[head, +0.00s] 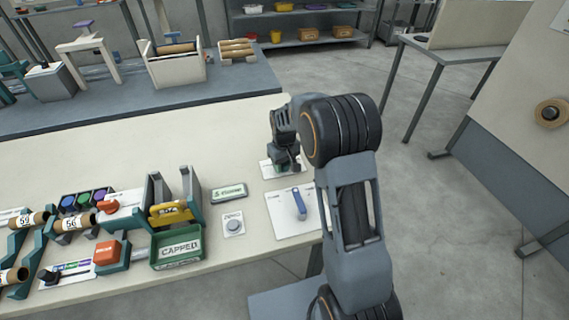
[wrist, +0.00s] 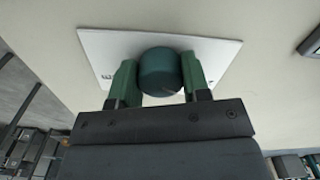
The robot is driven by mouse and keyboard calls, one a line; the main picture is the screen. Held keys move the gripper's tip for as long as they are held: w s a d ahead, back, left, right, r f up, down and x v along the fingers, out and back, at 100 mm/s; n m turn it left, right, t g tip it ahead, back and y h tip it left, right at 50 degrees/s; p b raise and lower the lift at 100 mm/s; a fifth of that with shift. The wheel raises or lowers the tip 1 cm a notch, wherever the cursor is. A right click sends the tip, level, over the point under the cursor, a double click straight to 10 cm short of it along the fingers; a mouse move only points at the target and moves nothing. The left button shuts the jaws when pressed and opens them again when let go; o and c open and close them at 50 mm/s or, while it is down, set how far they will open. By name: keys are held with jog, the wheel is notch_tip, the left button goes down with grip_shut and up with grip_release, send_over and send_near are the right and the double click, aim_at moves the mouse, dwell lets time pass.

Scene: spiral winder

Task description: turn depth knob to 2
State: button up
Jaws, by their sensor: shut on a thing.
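The depth knob is a dark green round knob (wrist: 160,72) on a white plate (wrist: 215,50) with printed marks, seen in the wrist view. The marks are mostly hidden, so I cannot read the setting. My gripper (wrist: 160,82) has a green finger on each side of the knob and is shut on it. In the head view my gripper (head: 285,158) points down over the white plate (head: 270,171) near the table's right end. It hides the knob there.
A white plate with a blue lever (head: 299,204) lies just in front of my gripper. A small green-edged label block (head: 229,193) and a "ZERO" button (head: 234,226) are to the left. A green "CAPPED" tray (head: 178,247) stands farther left. The tabletop behind is clear.

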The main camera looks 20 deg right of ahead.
dwell(0.3)
jog(key=o, duration=0.9)
jog(key=shift+o, duration=0.2)
notch_tip(320, 180, up, 14)
jog(key=shift+f, duration=0.1)
dwell(0.3)
